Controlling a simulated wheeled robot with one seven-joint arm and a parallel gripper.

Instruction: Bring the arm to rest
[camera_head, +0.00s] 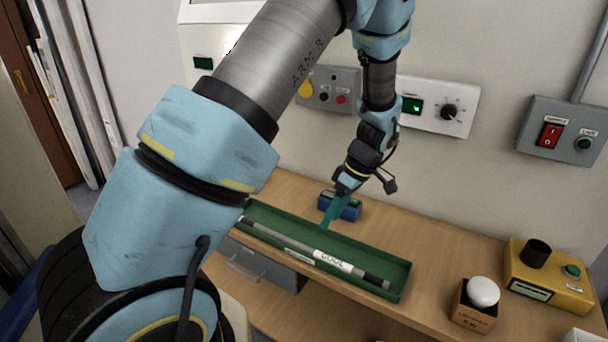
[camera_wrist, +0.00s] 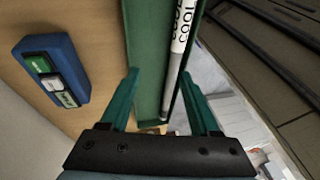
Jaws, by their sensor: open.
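My gripper (camera_head: 334,211) has teal fingers and hangs above the back edge of the green tray, in front of the blue block. In the wrist view my gripper (camera_wrist: 160,90) is open, with its two fingers spread apart and nothing between them touching. The green tray (camera_head: 398,285) lies on the wooden bench and also shows in the wrist view (camera_wrist: 143,50). A grey and white rod with a printed label (camera_head: 333,261) lies in the tray, apart from the fingers; it shows in the wrist view too (camera_wrist: 180,40). My arm reaches across the head view from the lower left.
A blue block (camera_head: 346,209) stands behind the tray. Wall panels (camera_head: 437,107) and a red switch box (camera_head: 565,132) are behind.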

